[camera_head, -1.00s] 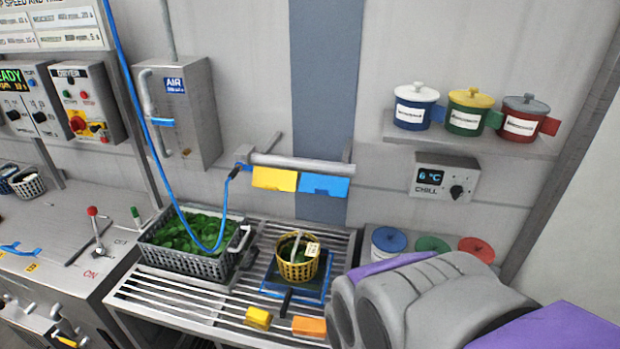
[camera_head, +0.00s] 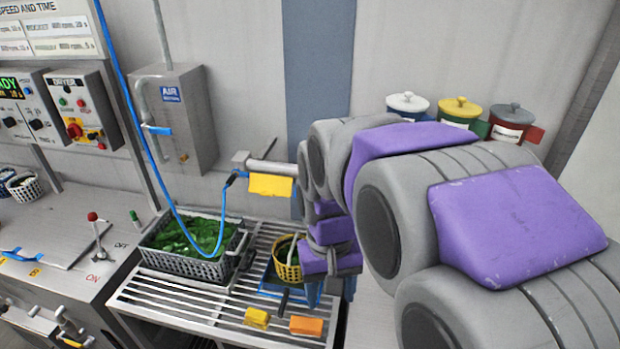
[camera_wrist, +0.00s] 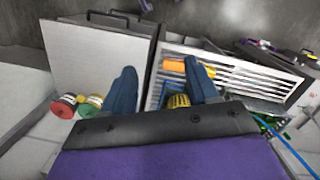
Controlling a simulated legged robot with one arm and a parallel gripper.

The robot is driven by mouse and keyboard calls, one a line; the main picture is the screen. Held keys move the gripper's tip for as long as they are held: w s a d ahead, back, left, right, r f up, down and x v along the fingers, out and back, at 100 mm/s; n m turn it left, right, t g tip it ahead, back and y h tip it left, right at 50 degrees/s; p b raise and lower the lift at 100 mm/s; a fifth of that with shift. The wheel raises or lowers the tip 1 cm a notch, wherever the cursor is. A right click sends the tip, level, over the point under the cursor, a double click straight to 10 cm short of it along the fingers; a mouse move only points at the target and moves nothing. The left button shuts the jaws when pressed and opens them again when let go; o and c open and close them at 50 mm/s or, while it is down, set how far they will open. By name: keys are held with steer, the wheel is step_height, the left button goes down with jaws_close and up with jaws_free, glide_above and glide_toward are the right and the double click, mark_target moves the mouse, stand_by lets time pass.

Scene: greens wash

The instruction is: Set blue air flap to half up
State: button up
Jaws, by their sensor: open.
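The yellow flap (camera_head: 270,185) hangs from the grey air bar (camera_head: 275,167), just left of my arm. In the wrist view my gripper (camera_wrist: 160,65) has its two dark blue fingers spread apart with nothing held between them. It points down over the rack area.
A slatted rack (camera_head: 190,297) holds a grey crate of greens (camera_head: 180,262), the yellow basket, a yellow block (camera_head: 256,317) and an orange block (camera_head: 306,326). A blue hose (camera_head: 135,110) hangs across the left side. Lidded pots (camera_head: 460,107) stand behind my arm.

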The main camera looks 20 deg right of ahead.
steer(key=shift+o, duration=0.7)
steer(key=w+d+r+m+p, duration=0.1)
steer(key=w+r+p, duration=0.3)
steer(key=w, duration=0.6)
steer(key=w+d+r+m+p, duration=0.1)
steer(key=w+d+r+p, duration=0.2)
steer(key=w, duration=0.7)
steer(key=shift+w+r+t+p, duration=0.3)
steer(key=shift+r+p, duration=0.15)
steer(key=shift+r, duration=0.4)
steer(key=w+d+m+p, duration=0.1)
steer(key=w+d+p, duration=0.2)
steer(key=w+p, duration=0.35)
steer(key=w+d+m+p, duration=0.1)
steer(key=w+d+p, duration=0.25)
steer(key=w, duration=0.65)
steer(key=shift+t, duration=0.4)
step_height(320, 180, down, 17)
steer(key=shift+d+f+p, duration=0.1)
steer(key=shift+f+p, duration=0.05)
steer(key=shift+p, duration=0.8)
steer(key=shift+c, duration=0.2)
steer(key=shift+w, duration=0.1)
jaws_close()
